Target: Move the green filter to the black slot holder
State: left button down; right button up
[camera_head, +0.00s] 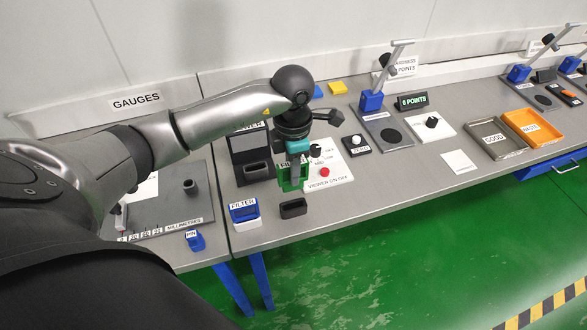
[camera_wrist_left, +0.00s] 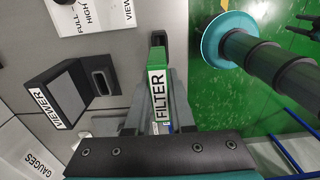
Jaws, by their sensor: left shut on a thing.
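My left gripper (camera_head: 295,176) is shut on the green filter (camera_head: 285,180) and holds it above the table. The filter also shows in the left wrist view (camera_wrist_left: 158,62), upright between the fingers with its white FILTER label facing the camera. The black slot holder (camera_head: 293,208) stands near the table's front edge, just in front of and below the filter in the head view. In the left wrist view the black slot holder (camera_wrist_left: 167,38) shows just past the filter's far end. I see no contact between them.
A blue block labelled FILTER (camera_head: 244,211) stands left of the black holder. The black viewer (camera_head: 250,152) with its slot is behind it. A white panel with a red button (camera_head: 335,165) lies to the right. The table's front edge is close to the holder.

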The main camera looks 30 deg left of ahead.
aim_at(293, 189)
pick_arm(q)
jog(key=shift+f+b, duration=0.35)
jog(key=shift+b, duration=0.05)
notch_tip(293, 189, down, 3)
jog(key=b, duration=0.2)
jog(key=shift+d+b, duration=0.1)
jog(key=shift+b, duration=0.2)
jog(key=shift+f+b, duration=0.85)
jog(key=shift+f, duration=0.25)
jog(key=shift+f+b, duration=2)
jog(key=shift+f, duration=0.05)
dwell(0.4)
jog(key=c, duration=0.7)
grip_release()
jog(key=shift+r, duration=0.1)
notch_tip(293, 189, up, 15)
jog(key=shift+r+p, duration=0.1)
jog(key=shift+p, duration=0.45)
